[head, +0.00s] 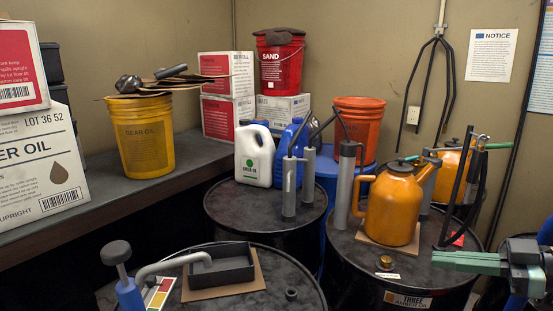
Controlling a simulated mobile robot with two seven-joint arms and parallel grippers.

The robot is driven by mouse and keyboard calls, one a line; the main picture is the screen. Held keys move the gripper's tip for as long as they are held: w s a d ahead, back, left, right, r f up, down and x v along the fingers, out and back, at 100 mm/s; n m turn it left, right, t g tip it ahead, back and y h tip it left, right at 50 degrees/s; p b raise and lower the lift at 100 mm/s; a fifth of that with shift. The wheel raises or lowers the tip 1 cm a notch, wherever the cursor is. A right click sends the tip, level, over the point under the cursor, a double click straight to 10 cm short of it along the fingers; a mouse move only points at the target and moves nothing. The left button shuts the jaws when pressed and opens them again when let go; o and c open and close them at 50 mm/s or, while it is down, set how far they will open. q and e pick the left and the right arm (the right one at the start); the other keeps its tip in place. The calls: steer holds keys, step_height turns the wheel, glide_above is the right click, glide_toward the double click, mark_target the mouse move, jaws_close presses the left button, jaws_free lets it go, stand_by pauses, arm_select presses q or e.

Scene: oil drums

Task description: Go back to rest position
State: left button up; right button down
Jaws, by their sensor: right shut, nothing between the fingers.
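My right gripper (408,262) comes in from the right edge in the head view. Its green fingers point left and are shut, with nothing between them. They appear in front of the right black drum (355,262). An orange oil can (392,208) with a handle and spout stands upright on a tan board on that drum, left of and beyond the gripper. The gripper looks apart from the can. My left gripper is not in view.
A front drum (268,297) bears a black tray (222,265); a blue pump can (130,294) stands beside it. A middle drum (250,207) holds a white jug (254,157) and grey pumps. A left shelf (110,190) carries a yellow bucket (143,138) and boxes.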

step_height(320, 180, down, 25)
steer(key=s+d+m+t+h, duration=0.2)
steer(key=s+m+t+h, duration=0.1)
steer(key=m+t+h, duration=0.4)
steer(key=s+a+f+m+g+h, duration=0.1)
steer(key=s+a+f+m+g, duration=0.1)
steer(key=s+a+f, duration=0.4)
steer(key=s+a+f+m+g+h, duration=0.1)
steer(key=s+a+f+m+g, duration=0.1)
steer(key=s+a+f+g, duration=0.2)
steer(key=s+a+f, duration=0.3)
steer(key=s+f, duration=0.1)
steer(key=f, duration=0.4)
steer(key=shift+s+a+h, duration=0.3)
steer(key=shift+s+h, duration=0.1)
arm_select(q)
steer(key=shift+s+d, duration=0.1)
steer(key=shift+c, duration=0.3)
